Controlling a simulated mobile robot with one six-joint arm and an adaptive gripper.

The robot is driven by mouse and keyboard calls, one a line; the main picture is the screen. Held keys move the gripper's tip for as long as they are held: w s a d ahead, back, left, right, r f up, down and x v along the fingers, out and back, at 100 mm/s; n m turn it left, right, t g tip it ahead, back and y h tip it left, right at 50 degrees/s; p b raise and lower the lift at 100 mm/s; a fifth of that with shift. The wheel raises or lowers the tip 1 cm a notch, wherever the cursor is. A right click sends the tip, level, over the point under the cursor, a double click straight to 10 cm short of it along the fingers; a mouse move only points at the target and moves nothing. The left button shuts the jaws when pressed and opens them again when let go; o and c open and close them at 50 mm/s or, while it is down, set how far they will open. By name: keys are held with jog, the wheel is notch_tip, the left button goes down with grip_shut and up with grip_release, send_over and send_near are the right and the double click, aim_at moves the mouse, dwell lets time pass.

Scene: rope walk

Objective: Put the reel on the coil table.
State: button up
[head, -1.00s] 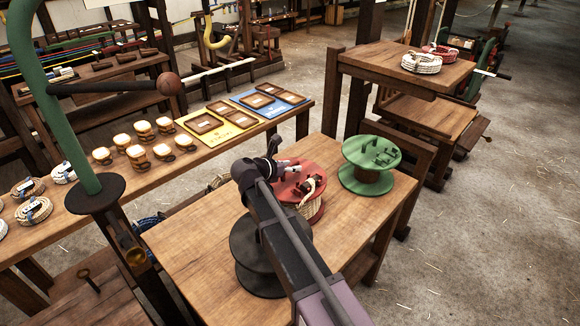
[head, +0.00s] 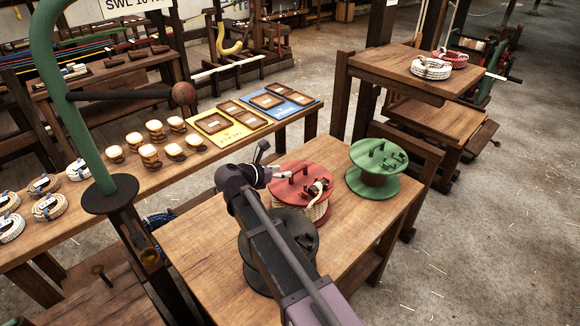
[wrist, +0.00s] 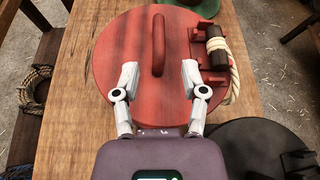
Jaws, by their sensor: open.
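A red reel (head: 302,190) wound with pale rope stands upright on the near wooden table. Its top has a raised handle and a dark toggle with rope. In the wrist view the red reel (wrist: 110,60) fills the middle. My gripper (wrist: 160,88) is open and empty over its near edge, with the handle between and just ahead of the fingertips. In the head view my gripper (head: 279,173) is at the reel's left side. A wooden table (head: 400,65) at upper right holds a white rope coil (head: 431,68) and a red coil (head: 452,58).
A green reel (head: 374,170) stands right of the red one; a black reel (head: 262,278) stands nearer, partly behind my arm. A long bench (head: 95,205) at left carries coils, small spools and boards. A green curved post (head: 52,90) rises at left. The coil-bearing table has bare front wood.

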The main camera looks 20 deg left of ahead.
jog(key=shift+p+v, duration=0.5)
jog(key=shift+v, duration=1.4)
jog(key=m+g+p, duration=0.1)
jog(key=m+g, duration=0.3)
jog(key=m, duration=0.3)
send_over(322, 201)
notch_tip(322, 201, down, 3)
jog(key=shift+h, duration=0.4)
jog(key=s+d+f+m+g+y+p, duration=0.1)
jog(key=s+d+m+g+y, duration=0.1)
jog(key=d+m, duration=0.6)
jog(key=s+d+f+m+g+y+p, duration=0.1)
jog(key=s+d+m+g+y, duration=0.1)
jog(key=d+m, duration=0.7)
jog(key=s+d+f+m+g+y+p, duration=0.1)
jog(key=s+d+m+g, duration=0.3)
jog(key=d, duration=1.4)
jog(key=shift+s+d+f+m+y, duration=0.45)
jog(key=shift+s+m+y, duration=0.4)
jog(key=shift+m, duration=1.35)
jog(key=shift+a, duration=0.1)
